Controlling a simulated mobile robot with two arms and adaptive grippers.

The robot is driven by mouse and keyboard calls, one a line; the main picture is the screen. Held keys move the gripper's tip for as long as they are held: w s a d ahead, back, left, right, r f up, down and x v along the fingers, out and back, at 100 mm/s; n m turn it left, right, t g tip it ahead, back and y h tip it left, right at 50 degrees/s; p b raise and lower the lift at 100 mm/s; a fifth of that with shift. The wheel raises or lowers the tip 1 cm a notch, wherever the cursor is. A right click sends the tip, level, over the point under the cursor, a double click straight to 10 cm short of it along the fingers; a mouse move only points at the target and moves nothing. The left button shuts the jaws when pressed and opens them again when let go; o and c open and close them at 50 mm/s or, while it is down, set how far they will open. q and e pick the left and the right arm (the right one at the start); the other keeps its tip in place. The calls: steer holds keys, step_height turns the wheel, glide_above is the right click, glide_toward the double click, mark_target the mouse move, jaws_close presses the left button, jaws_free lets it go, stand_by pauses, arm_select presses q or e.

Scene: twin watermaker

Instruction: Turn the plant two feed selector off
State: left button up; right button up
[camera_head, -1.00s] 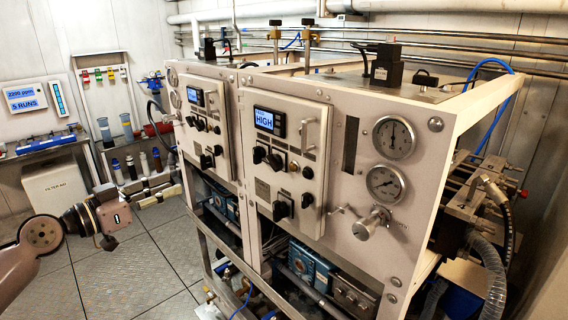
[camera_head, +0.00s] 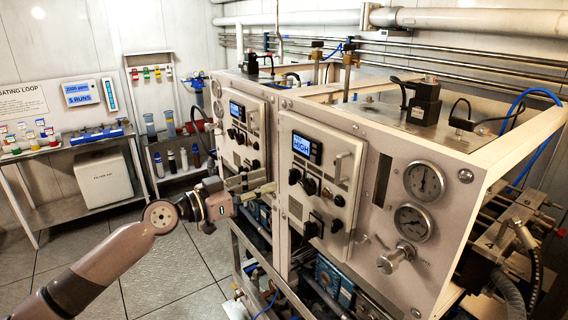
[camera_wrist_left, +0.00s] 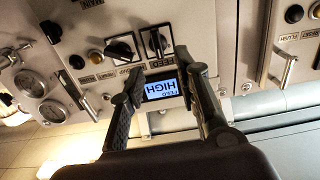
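The near panel (camera_head: 318,205) has a lit screen (camera_head: 307,147) reading HIGH. Black selector knobs (camera_head: 302,181) sit below it. In the left wrist view the panel is upside down: the screen (camera_wrist_left: 161,89) reads FEED HIGH, with two black selector knobs (camera_wrist_left: 122,48) (camera_wrist_left: 156,42) pictured above it. My left gripper (camera_head: 262,190) is in front of the panels, apart from the knobs. In the wrist view its fingers (camera_wrist_left: 165,80) are open and empty, framing the screen. My right gripper is out of view.
A second panel (camera_head: 240,135) with its own screen stands farther left. Gauges (camera_head: 424,181) and a valve handle (camera_head: 395,258) are right of the near panel. A metal handle (camera_head: 340,167) sticks out beside the screen. The floor at left is open.

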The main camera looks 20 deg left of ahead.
mark_target(290, 175)
arm_select(q)
steer(key=p+x, duration=0.2)
steer(key=x, duration=0.3)
steer(key=shift+w+d+r, duration=0.15)
steer(key=shift+w+d, duration=0.1)
steer(key=shift+d, duration=0.05)
steer(key=shift+w+d, duration=0.25)
steer(key=shift+w, duration=0.1)
jaws_close()
